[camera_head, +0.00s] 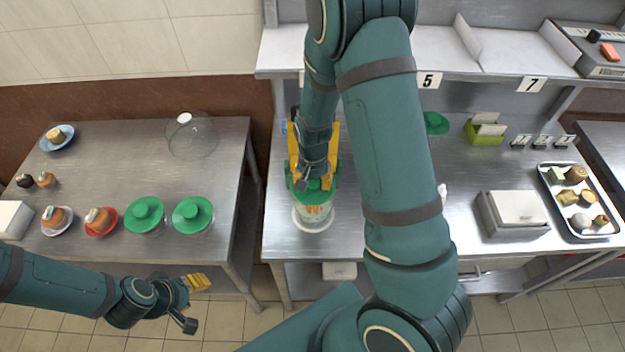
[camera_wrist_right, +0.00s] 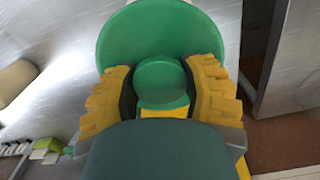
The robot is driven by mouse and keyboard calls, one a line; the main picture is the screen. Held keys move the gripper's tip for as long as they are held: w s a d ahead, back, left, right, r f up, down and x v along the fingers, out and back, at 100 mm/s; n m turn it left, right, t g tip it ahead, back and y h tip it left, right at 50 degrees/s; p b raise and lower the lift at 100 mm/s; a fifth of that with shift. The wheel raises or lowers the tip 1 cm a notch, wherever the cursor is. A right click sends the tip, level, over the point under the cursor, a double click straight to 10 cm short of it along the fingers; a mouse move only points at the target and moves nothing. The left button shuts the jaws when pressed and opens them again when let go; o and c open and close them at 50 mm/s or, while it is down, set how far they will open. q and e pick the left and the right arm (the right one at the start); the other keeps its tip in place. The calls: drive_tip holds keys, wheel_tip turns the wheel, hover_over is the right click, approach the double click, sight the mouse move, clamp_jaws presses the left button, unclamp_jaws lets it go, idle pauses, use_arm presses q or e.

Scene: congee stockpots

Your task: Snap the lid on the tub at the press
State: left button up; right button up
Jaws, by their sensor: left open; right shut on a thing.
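My right gripper (camera_head: 314,182) is shut on the knob of a green lid (camera_head: 331,197), which is a wide disc with a round knob in the right wrist view (camera_wrist_right: 118,42). The lid is over a clear tub (camera_head: 313,214) on a white round base (camera_head: 313,226) at the counter's left end. My arm hides part of the lid and tub; I cannot tell whether the lid is seated. My left gripper (camera_head: 197,298) is open and empty in front of the left table.
On the counter (camera_head: 400,235) are a green disc (camera_head: 436,123), a lidded grey box (camera_head: 515,213) and a tray (camera_head: 597,232) of food. A gap separates both tables.

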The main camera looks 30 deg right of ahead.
drive_tip(key=shift+f+b, duration=0.45)
drive_tip(key=shift+f, duration=0.1)
drive_tip(key=shift+f+b, duration=2.15)
drive_tip(key=shift+f, duration=0.5)
drive_tip(key=shift+f, duration=0.2)
drive_tip(key=o, duration=1.3)
drive_tip(key=shift+r, duration=0.1)
drive_tip(key=shift+r+p, duration=1.9)
drive_tip(key=shift+r, duration=0.35)
drive_tip(key=shift+r+p, duration=0.75)
drive_tip(key=shift+r, duration=0.45)
